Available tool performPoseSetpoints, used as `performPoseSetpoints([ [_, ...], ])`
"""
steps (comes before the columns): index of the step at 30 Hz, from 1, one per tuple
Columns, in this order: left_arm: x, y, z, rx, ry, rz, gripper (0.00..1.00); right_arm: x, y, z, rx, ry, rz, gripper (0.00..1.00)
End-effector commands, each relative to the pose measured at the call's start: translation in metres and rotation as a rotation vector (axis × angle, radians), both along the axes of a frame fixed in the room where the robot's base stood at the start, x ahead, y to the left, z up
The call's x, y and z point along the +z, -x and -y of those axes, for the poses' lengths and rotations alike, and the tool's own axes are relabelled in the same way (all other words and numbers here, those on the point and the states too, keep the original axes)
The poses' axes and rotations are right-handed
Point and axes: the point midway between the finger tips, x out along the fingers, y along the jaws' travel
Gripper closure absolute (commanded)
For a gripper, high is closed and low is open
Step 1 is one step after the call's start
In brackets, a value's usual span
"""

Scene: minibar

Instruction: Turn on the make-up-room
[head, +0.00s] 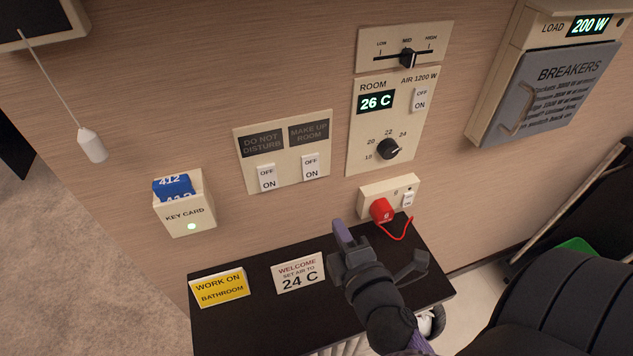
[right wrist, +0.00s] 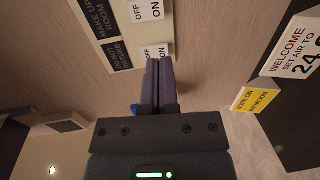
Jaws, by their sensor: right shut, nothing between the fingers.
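The make-up-room switch (head: 310,167) is a white rocker marked OFF above ON, on a beige wall plate. Its label (head: 309,133) above is dark and unlit. The same switch shows rotated at the top of the right wrist view (right wrist: 147,10). The do-not-disturb switch (head: 267,177) sits to its left, under its own dark label (head: 262,142). My right gripper (head: 338,228) is shut and empty, below and right of the make-up-room switch. In the right wrist view its fingertips (right wrist: 160,64) overlap the do-not-disturb switch (right wrist: 155,52); contact cannot be told. My left gripper is not in view.
A key card holder (head: 187,219) with a blue card is at left. A thermostat panel (head: 363,151) reads 26 C. A red plug (head: 381,210) sits in a socket below it. A dark shelf (head: 262,318) holds a yellow sign (head: 220,289) and a welcome sign (head: 299,273). A breaker box (head: 553,90) is at right.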

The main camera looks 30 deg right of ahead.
Motion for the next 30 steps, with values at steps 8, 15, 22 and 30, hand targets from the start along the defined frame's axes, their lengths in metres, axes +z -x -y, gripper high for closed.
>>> performPoseSetpoints([
  [8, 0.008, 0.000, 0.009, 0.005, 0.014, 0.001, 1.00, -0.004, -0.060, 0.014, 0.000, 0.002, 0.004, 1.00],
  [15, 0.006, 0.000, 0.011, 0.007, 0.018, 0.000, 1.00, -0.012, -0.103, 0.025, -0.002, 0.000, 0.001, 1.00],
  [22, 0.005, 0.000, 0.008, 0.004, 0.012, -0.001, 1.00, -0.014, -0.118, 0.029, -0.001, -0.001, 0.000, 1.00],
  [30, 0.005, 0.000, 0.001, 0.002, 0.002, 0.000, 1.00, -0.014, -0.119, 0.029, -0.001, -0.001, -0.001, 1.00],
])
